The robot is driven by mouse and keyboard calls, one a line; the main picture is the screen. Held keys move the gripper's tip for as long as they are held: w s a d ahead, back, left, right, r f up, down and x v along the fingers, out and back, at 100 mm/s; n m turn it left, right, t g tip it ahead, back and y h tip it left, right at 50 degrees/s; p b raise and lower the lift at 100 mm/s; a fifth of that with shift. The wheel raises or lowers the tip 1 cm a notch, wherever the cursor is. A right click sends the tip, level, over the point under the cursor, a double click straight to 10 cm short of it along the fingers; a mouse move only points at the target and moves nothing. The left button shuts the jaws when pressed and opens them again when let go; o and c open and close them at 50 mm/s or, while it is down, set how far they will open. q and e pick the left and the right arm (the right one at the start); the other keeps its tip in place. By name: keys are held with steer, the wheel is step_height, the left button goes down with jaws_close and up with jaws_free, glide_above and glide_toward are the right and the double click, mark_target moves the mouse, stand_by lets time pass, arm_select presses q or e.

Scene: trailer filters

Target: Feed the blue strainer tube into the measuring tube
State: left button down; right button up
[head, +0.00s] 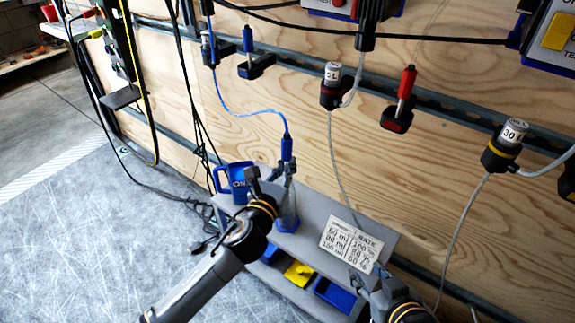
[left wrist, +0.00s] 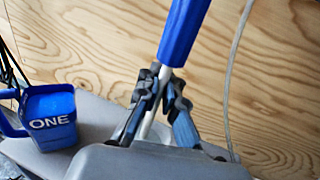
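The blue strainer tube (head: 287,148) hangs from a thin blue hose above the grey shelf, its blue handle uppermost. In the left wrist view its handle (left wrist: 184,30) leans slightly, with a pale stem below. My left gripper (head: 281,172) is closed around the stem just under the handle; it also shows in the left wrist view (left wrist: 167,80). A clear measuring tube with a blue base (head: 287,222) stands on the shelf below this gripper, partly hidden by it. I cannot tell whether the stem is inside it. My right gripper (head: 366,284) is open and empty near the shelf's right end.
A blue jug marked ONE (head: 234,181) stands left of the left gripper. A rate card (head: 351,245) lies on the grey shelf (head: 325,207). Blue and yellow bins (head: 299,273) sit below. Hoses hang along the plywood wall (head: 275,105).

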arm_select(q)
steer(key=shift+f, duration=0.25)
steer(key=c, duration=1.4)
jaws_free()
steer(key=shift+r, duration=0.15)
steer(key=shift+s, duration=0.1)
steer(key=v, duration=1.1)
steer(key=shift+s+a, duration=0.2)
steer(key=shift+s, duration=0.15)
